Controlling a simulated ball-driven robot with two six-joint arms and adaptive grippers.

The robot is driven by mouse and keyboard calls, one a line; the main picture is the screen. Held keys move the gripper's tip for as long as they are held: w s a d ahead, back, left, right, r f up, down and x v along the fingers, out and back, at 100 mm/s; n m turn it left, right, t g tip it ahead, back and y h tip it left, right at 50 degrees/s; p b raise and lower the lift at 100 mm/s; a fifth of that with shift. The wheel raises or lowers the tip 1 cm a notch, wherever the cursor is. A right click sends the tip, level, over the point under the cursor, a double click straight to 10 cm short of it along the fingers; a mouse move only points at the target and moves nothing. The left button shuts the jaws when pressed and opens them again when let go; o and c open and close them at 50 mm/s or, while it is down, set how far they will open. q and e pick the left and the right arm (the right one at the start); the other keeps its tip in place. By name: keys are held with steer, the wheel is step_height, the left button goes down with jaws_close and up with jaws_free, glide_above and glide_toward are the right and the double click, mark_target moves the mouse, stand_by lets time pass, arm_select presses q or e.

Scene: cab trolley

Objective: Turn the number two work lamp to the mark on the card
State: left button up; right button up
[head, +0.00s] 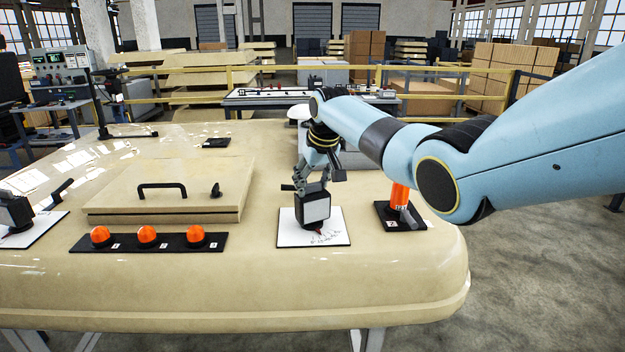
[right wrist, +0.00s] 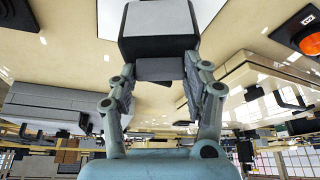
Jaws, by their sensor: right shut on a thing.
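A work lamp (head: 316,208), a dark box with a pale grey face, stands on a white card (head: 288,230) near the front of the cream roof panel. Its face is turned toward the head camera, slightly to the right. A small red pointer shows at its foot, close to dark scale marks on the card. The marks are too small to read. My right gripper (head: 316,186) reaches down from behind and is shut on the lamp's upper back. The lamp also fills the top middle of the right wrist view (right wrist: 160,32), between the fingers. My left gripper is not in view.
Another lamp (head: 15,211) stands on a card at the left edge. Three orange beacons (head: 148,235) line a black strip at the front. A hatch with a handle (head: 170,185) lies behind them. An orange cylinder (head: 400,195) on a black plate stands close right.

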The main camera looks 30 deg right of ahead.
steer(key=shift+n+y, duration=0.3)
steer(key=shift+n, duration=0.5)
steer(key=o, duration=1.2)
steer(key=shift+c, duration=0.2)
steer(key=shift+r, duration=0.15)
steer(key=v, duration=1.1)
steer(key=shift+s+r, duration=0.25)
steer(key=shift+r, duration=0.05)
steer(key=shift+f, duration=0.1)
